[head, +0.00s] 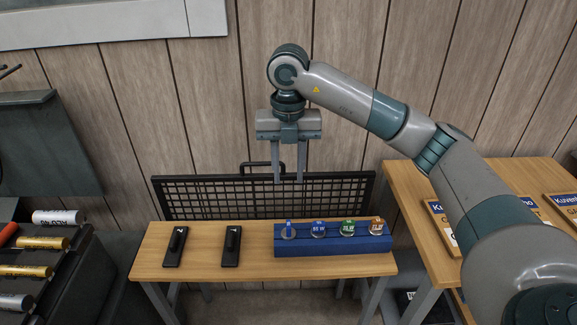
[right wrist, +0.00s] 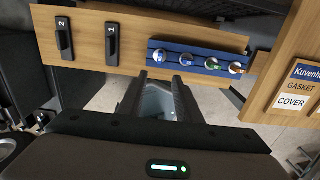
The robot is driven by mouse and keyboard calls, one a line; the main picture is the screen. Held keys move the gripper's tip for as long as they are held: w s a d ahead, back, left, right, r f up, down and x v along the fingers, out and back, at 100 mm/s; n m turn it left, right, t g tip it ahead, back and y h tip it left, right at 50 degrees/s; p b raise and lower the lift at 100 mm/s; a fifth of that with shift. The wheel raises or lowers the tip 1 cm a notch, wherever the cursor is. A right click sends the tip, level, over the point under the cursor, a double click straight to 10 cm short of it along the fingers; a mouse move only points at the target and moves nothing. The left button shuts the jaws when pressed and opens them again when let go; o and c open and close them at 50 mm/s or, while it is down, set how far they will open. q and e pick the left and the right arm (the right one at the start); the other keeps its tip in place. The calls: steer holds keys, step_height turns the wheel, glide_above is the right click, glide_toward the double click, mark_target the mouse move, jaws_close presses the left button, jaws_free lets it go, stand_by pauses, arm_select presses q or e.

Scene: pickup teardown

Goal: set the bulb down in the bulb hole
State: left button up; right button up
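A long blue block (head: 334,244) with several holes lies on the right half of the narrow wooden bench. Several bulbs with coloured tops stand in a row in it: a blue-marked one (head: 288,231) at the left end, another blue one (head: 318,229), a green one (head: 347,229) and an orange one (head: 376,226). The row also shows in the right wrist view, where the block (right wrist: 198,52) is at upper right. My right gripper (head: 290,178) hangs fingers down, above and behind the block's left end. Its fingers are apart, with no bulb seen between them. My left gripper is out of view.
Two black holders, one at left (head: 176,246) and one nearer the block (head: 232,246), stand on the bench (head: 150,250). A black mesh panel (head: 215,197) stands behind it. A second wooden table (head: 410,185) with labelled trays is at right. A dark rack with cylinders is at left.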

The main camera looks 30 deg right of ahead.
steer(key=shift+r, duration=1.05)
steer(key=shift+f, duration=0.1)
